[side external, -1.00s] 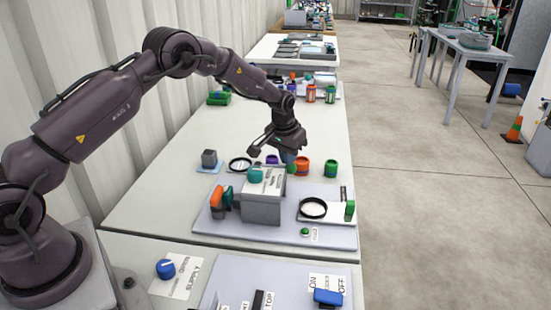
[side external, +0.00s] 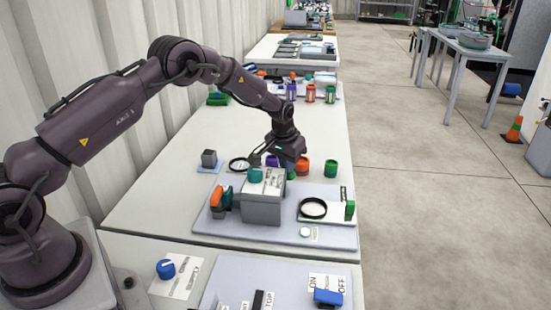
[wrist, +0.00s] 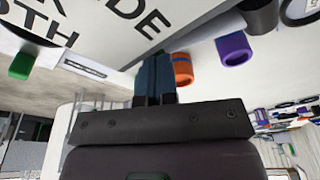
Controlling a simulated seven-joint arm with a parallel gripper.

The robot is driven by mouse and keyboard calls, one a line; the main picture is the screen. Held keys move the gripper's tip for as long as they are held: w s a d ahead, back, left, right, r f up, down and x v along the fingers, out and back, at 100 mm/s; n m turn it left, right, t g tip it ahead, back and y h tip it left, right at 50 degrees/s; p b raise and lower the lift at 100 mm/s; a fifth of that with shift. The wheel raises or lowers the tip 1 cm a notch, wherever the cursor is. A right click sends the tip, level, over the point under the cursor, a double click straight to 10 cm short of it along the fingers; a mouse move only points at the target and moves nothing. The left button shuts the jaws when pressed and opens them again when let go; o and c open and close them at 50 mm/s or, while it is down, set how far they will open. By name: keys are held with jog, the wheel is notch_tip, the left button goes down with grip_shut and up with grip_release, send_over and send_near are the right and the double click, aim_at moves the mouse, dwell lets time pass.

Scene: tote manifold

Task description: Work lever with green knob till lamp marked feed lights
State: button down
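My gripper (side external: 287,158) is low behind the grey box (side external: 262,209) in the side view. In the wrist view its blue fingers (wrist: 155,76) are together, with nothing visible between them. A small green piece (side external: 291,175) shows just under the gripper, between the box and an orange cylinder. I cannot tell whether it is the lever's knob or whether the fingers touch it. A small round lamp (side external: 305,232) on the front of the panel looks pale and bright, as if lit. The label beside it is too small to read.
The panel (side external: 274,236) also carries an orange handle (side external: 217,196), a teal knob (side external: 256,175), a black ring (side external: 313,208) and a green block (side external: 350,211). An orange cylinder (side external: 303,167) and a green cylinder (side external: 331,169) stand behind.

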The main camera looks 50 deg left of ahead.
jog(key=shift+r, duration=3.8)
jog(key=shift+s+f, duration=0.25)
jog(key=shift+f, duration=0.05)
jog(key=s+d+r+m+t, duration=0.1)
jog(key=s+d+r, duration=0.3)
jog(key=s+r, duration=0.3)
jog(key=s+d+r+m+t, duration=0.1)
jog(key=s+d+r, duration=0.2)
jog(key=s+r, duration=0.4)
jog(key=s+d+r+m+t, duration=0.1)
jog(key=s+d+r, duration=0.3)
jog(key=s, duration=1.7)
notch_tip(320, 180, up, 4)
jog(key=shift+d+f+h, duration=0.25)
jog(key=shift+d+h, duration=0.05)
